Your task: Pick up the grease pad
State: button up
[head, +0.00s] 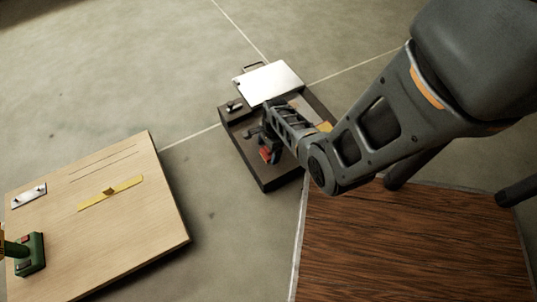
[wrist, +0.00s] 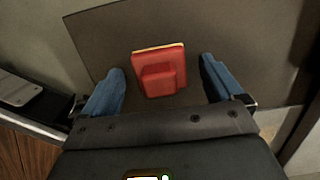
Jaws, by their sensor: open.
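A red block with a raised grip and a thin tan edge, which looks like the grease pad (wrist: 160,75), lies on a dark flat surface (wrist: 100,33) in the wrist view. In the head view a red patch of it (head: 266,156) shows at the near part of the dark tray-like unit (head: 273,181), partly hidden by my gripper. My gripper (wrist: 163,68) is open, with one blue finger on each side of the pad and a gap on both sides. In the head view my gripper (head: 263,144) is over the unit.
A silver lid or plate (head: 268,82) covers the far part of the unit, with a small dark item (head: 234,105) beside it. A light wooden board (head: 120,220) with a yellow strip (head: 110,192) lies left. A brown wooden top (head: 410,245) is at lower right. Floor between is clear.

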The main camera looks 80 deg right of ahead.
jog(key=shift+r, duration=0.1)
jog(key=shift+c, duration=0.2)
jog(key=c, duration=1.2)
jog(key=shift+c, duration=0.2)
jog(key=shift+r, duration=0.1)
jog(key=shift+r+p, duration=0.55)
jog(key=shift+p, duration=0.05)
notch_tip(320, 180, up, 4)
jog(key=p, duration=0.2)
jog(key=shift+s+d+f+p, duration=0.1)
jog(key=shift+f+p, duration=0.05)
jog(key=shift+p, duration=0.15)
jog(key=s+d+r+p, duration=0.3)
jog(key=s+d+r, duration=0.3)
jog(key=s+d, duration=0.1)
jog(key=shift+s, duration=0.9)
jog(key=shift+d, duration=0.1)
